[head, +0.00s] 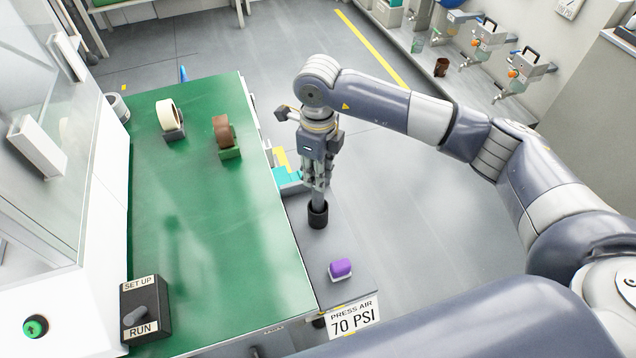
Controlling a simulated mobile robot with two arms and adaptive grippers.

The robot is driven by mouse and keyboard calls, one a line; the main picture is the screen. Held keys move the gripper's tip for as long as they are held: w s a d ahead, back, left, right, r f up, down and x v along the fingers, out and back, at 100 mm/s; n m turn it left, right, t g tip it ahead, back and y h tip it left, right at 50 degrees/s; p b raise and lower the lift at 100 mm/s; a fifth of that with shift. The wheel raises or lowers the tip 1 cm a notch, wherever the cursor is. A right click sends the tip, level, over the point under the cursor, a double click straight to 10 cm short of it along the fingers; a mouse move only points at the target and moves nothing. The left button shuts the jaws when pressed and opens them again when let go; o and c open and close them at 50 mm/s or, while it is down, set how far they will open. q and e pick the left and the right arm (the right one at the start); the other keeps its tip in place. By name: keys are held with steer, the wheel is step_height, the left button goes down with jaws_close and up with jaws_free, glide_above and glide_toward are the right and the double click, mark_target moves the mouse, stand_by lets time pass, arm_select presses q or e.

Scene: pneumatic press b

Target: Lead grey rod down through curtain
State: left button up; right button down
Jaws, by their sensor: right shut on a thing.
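My right gripper (316,178) points straight down over the narrow grey side shelf, right of the green table. Its fingers are shut on a grey rod (317,199), which is upright. The rod's lower end is at a short black cylinder (318,216) on the shelf; I cannot tell whether it stands inside it or just above it. The fingers hide the rod's upper part. I cannot make out for certain which part is the curtain. My left gripper is out of view.
A glass-fronted machine stands left; open floor lies right.

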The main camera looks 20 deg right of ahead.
step_height(320, 180, up, 8)
steer(key=shift+r, duration=0.1)
step_height(320, 180, up, 9)
steer(key=p, duration=0.5)
stand_by(0.5)
steer(key=shift+s, duration=0.1)
